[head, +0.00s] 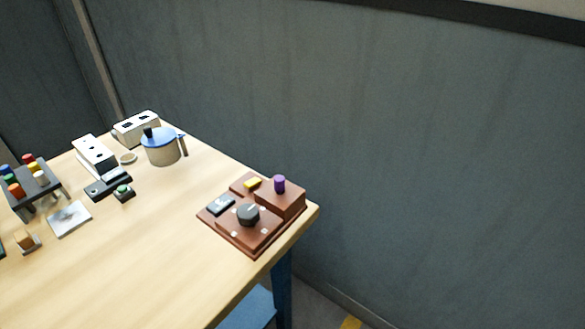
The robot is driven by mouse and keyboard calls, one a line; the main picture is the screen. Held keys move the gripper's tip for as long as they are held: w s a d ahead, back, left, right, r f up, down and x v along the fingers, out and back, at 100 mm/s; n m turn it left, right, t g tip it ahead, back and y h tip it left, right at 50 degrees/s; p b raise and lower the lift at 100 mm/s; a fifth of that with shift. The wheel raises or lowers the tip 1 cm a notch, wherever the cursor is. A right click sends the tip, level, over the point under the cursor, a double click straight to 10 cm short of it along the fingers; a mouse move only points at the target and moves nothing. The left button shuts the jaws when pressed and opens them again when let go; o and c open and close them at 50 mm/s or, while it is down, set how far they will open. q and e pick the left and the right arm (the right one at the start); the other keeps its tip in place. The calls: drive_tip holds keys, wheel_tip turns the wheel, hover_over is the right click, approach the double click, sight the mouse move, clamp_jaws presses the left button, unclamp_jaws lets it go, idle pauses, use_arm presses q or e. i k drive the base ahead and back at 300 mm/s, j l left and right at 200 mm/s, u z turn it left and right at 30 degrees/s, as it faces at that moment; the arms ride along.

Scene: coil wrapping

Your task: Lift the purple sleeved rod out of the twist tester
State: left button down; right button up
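The purple sleeved rod (279,184) stands upright in the raised back-right block of a red-brown device, which looks like the twist tester (262,241). Only the rod's purple upper part shows; its lower end is hidden in the block. The device also has a dark round knob (248,214), a grey panel like a display (221,203) and a yellow piece (253,183) on top. It sits near the right corner of the wooden table. Neither of my grippers is in the head view.
A pot with a blue lid (161,148) stands at the back. A rack of coloured pegs (35,186), white boxes (95,156) and a metal plate (70,219) are at the left. The table's middle (150,240) is clear. A grey wall (430,150) stands behind.

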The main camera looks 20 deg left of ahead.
sight(279, 180)
drive_tip(key=i+l, duration=0.4)
drive_tip(key=i, duration=0.15)
drive_tip(key=i+l+u, duration=0.1)
drive_tip(key=i+l, duration=0.35)
drive_tip(key=i, duration=0.05)
